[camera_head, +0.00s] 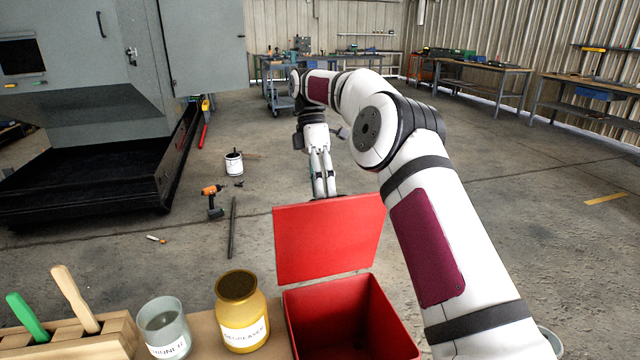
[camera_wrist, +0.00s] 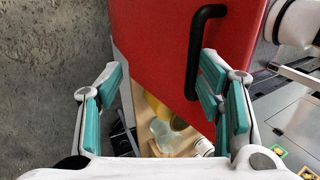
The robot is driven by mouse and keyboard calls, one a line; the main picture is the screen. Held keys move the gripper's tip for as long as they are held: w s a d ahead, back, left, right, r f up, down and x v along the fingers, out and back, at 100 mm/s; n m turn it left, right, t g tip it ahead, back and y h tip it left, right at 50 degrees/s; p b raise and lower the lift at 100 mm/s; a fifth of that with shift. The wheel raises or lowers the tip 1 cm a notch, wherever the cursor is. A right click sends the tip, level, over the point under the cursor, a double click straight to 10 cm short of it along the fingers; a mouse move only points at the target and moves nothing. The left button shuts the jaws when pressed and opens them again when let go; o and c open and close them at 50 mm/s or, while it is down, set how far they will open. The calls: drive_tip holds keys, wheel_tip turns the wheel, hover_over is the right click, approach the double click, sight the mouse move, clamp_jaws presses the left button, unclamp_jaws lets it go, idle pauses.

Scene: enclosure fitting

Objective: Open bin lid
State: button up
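The red bin (camera_head: 398,318) stands at the front edge of the head view, with its dark inside showing. Its red lid (camera_head: 330,240) is raised at the far side, roughly upright and clear of the opening. My gripper (camera_head: 324,190) is beyond the lid's top edge, fingers pointing down, tips partly hidden by the lid.
A yellow degreaser jar (camera_head: 243,310), a grey-green cup (camera_head: 165,327) and a wooden tool holder (camera_head: 95,340) stand left of the bin. An orange drill (camera_head: 212,201), a dark rod (camera_head: 232,228) and a white can (camera_head: 234,163) are on the floor. A grey machine stands left.

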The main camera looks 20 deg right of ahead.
drive_tip(key=shift+d+f, duration=0.2)
drive_tip(key=shift+f, duration=0.15)
